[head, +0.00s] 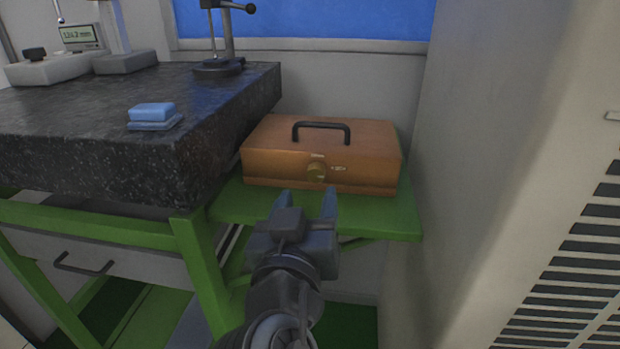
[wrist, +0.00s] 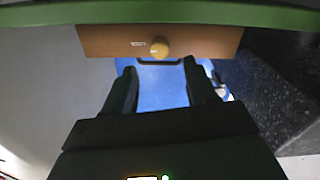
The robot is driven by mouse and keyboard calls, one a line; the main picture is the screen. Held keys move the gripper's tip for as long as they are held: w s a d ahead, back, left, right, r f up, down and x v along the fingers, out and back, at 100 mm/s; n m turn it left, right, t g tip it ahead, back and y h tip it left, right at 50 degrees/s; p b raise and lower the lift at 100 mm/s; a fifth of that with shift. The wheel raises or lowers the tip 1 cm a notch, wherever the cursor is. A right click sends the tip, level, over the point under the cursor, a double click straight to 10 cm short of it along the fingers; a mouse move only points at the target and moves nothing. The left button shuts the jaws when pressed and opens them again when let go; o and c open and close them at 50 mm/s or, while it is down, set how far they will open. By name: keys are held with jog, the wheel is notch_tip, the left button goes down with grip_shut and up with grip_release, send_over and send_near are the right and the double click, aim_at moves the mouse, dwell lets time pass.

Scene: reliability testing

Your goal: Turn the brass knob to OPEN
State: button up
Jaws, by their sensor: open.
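The brass knob (head: 316,172) is on the front face of an orange-brown case (head: 370,165), with small labels above it and to its right. The lettering is too small to read in the head view. The case has a black top handle (head: 321,131) and sits on a green shelf (head: 400,218). In the wrist view the knob (wrist: 159,50) shows round and brass, beyond the fingers and near the middle. My gripper (head: 309,203) is open and empty, in front of the case, its fingers pointing toward the knob and apart from it.
A dark granite slab (head: 90,150) on a green frame stands left of the case, with a blue block (head: 153,112) on it. A grey vented cabinet (head: 520,160) stands at the right. The space between gripper and knob looks clear.

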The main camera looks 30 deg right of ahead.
aim_at(315, 176)
jog(key=p+x, duration=0.1)
jog(key=x, duration=0.6)
jog(key=c, duration=1.1)
